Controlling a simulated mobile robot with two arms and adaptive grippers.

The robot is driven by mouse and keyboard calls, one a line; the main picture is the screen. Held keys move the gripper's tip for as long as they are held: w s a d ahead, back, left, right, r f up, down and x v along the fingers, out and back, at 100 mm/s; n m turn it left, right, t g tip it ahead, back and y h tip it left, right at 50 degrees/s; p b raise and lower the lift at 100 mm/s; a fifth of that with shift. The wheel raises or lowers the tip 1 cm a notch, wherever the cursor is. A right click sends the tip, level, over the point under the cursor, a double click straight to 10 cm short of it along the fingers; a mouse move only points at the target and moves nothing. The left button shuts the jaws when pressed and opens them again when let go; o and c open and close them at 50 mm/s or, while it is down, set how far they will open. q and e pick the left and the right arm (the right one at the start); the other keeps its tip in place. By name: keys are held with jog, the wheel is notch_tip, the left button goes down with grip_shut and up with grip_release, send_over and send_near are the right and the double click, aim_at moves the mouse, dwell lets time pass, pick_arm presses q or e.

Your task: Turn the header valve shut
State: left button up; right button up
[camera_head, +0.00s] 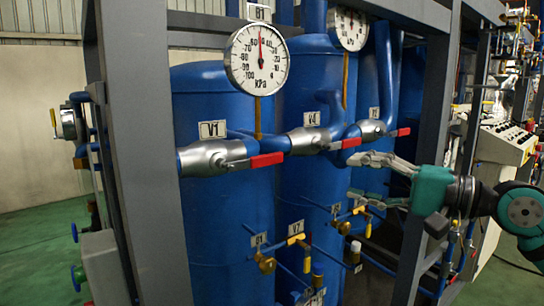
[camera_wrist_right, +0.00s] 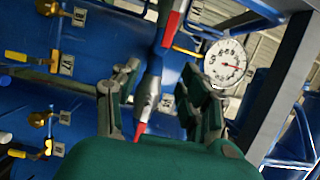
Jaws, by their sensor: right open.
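Three silver valves with red lever handles sit in a row on the blue header pipe: V1 (camera_head: 205,158) at left, V4 (camera_head: 308,139) in the middle, and a third valve (camera_head: 368,129) at right. Their levers all lie roughly along the pipe, pointing right. I cannot tell which one the task means. My right gripper (camera_head: 352,177) comes in from the right, below the V4 lever (camera_head: 348,144), fingers apart and empty. In the right wrist view, a silver valve (camera_wrist_right: 148,92) with a red lever shows beyond and between the open fingers (camera_wrist_right: 160,72). My left gripper is not in view.
Round kPa gauges (camera_head: 257,60) (camera_head: 348,28) stand above the header. Blue tanks (camera_head: 225,210) stand behind the pipe. A grey frame post (camera_head: 145,150) stands at left, a control panel (camera_head: 508,142) at right.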

jog(key=s+r, duration=0.1)
jog(key=s, duration=0.1)
jog(key=p, duration=0.6)
send_near(271, 161)
jog(key=shift+g, duration=0.4)
jog(key=x, duration=0.9)
jog(key=shift+w+a+r, duration=0.15)
jog(key=shift+w+r, duration=0.05)
jog(key=shift+r, duration=0.15)
jog(key=shift+w+a+f, duration=0.1)
jog(key=shift+w+a, duration=0.25)
jog(key=shift+a, duration=0.2)
jog(key=shift+c, duration=0.4)
grip_shut()
